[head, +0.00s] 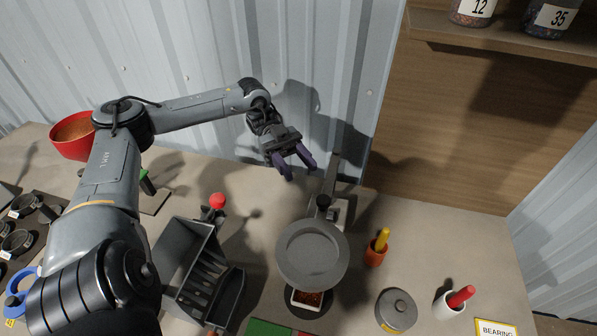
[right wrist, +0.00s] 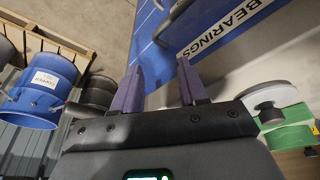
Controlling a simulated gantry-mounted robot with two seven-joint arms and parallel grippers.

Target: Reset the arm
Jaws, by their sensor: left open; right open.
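My left arm comes in from the left in the head view. Its gripper (head: 299,167), with purple fingers, is open and empty. It hangs above the back of the bench, behind a grey round pan-like disc (head: 311,254) on a stand. My right gripper (right wrist: 158,68) shows only in the right wrist view. Its two purple fingers are apart with nothing between them. A blue surface lettered BEARINGS (right wrist: 232,20) is beyond the fingers. The right arm is not visible in the head view.
The bench holds a grey slotted bin (head: 183,255), a red bowl (head: 72,136), an orange cup (head: 375,254), a grey lidded pot (head: 396,310) and a white cup (head: 448,306). A shelf (head: 500,41) is at upper right. A blue drum (right wrist: 40,92) stands by a pallet (right wrist: 50,38).

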